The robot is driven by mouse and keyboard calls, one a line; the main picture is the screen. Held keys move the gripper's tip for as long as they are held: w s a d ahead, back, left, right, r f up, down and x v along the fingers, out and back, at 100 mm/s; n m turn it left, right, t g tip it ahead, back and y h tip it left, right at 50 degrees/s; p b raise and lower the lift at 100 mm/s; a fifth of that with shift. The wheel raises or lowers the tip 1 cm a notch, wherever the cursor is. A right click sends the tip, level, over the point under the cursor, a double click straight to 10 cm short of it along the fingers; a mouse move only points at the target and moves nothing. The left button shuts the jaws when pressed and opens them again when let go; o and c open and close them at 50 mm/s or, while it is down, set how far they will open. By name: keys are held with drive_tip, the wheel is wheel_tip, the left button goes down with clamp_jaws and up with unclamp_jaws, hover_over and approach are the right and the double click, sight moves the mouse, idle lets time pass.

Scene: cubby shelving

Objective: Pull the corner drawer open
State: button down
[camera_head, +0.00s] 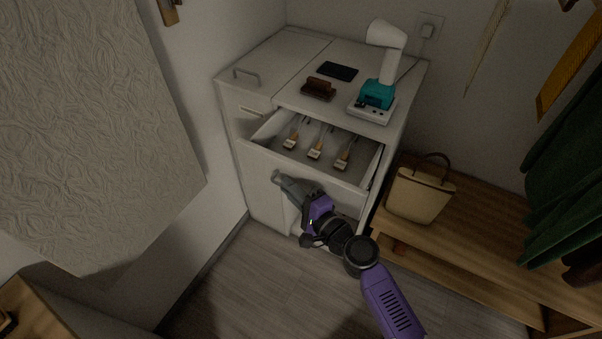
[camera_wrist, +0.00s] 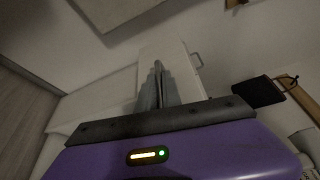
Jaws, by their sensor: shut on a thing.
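The corner drawer (camera_head: 303,165) is pulled partly out of the white cabinet (camera_head: 262,185), below its top. The exact part gripped, and any handle there, is hidden by the fingers. In the wrist view my gripper (camera_wrist: 158,80) shows its fingers close together against a pale panel.
On the cabinet top are a teal-and-white device (camera_head: 377,95), a brown object (camera_head: 318,89) and a dark flat object (camera_head: 338,71). A beige handbag (camera_head: 418,194) stands on the wooden bench (camera_head: 470,235) at right. A white wall is close on the left; the floor in front is clear.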

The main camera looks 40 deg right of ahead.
drive_tip(key=shift+s+a, duration=0.3)
drive_tip(key=shift+a, duration=0.45)
drive_tip(key=shift+s+a, duration=0.25)
drive_tip(key=shift+a, duration=0.45)
drive_tip(key=c, duration=1.5)
unclamp_jaws()
drive_tip(key=shift+s+a+r+b, duration=0.15)
drive_tip(key=shift+s+b, duration=0.45)
drive_tip(key=shift+s, duration=1.35)
drive_tip(key=shift+s+r+b, duration=0.15)
drive_tip(key=shift+s+b, duration=0.4)
drive_tip(key=shift+s, duration=1.4)
